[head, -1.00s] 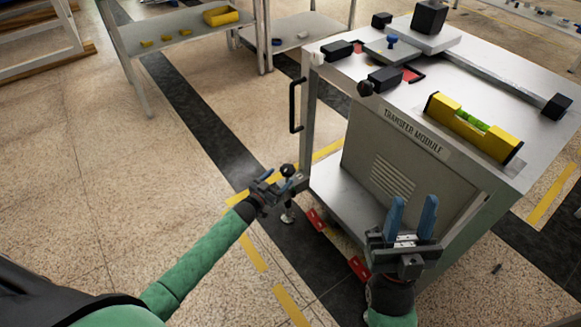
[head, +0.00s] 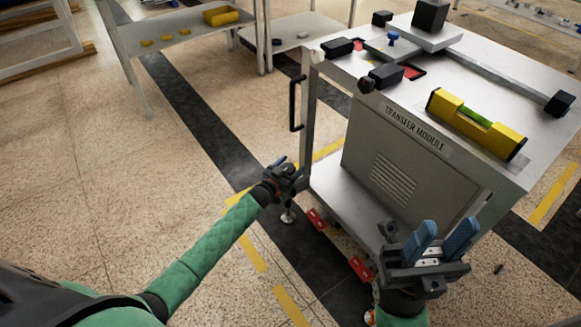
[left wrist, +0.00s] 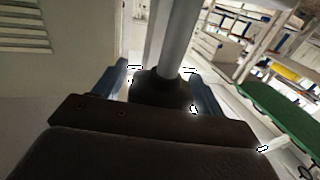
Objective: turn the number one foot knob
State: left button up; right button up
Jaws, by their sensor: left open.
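The transfer module (head: 395,150) is a grey cart. At its near left corner a foot with a round pale pad (head: 288,216) stands on the floor, and my left gripper covers its upper part in the head view. My left gripper (head: 286,170) is open at that foot. In the left wrist view a dark rounded knob (left wrist: 160,90) under a grey post (left wrist: 180,35) sits between its two blue fingers (left wrist: 204,100). I cannot tell whether they touch it. No number on the knob is readable. My right gripper (head: 445,237) is open and empty in front of the cart.
A black handle (head: 297,104) is on the cart's left side. Red blocks (head: 317,219) lie on the floor by the cart's base. A yellow spirit level (head: 476,125) and black clamps lie on top. A table (head: 185,40) stands behind. Floor to the left is clear.

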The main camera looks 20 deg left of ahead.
pick_arm(q)
jog(key=shift+c, duration=0.4)
jog(key=c, duration=0.9)
jog(key=shift+h, duration=0.3)
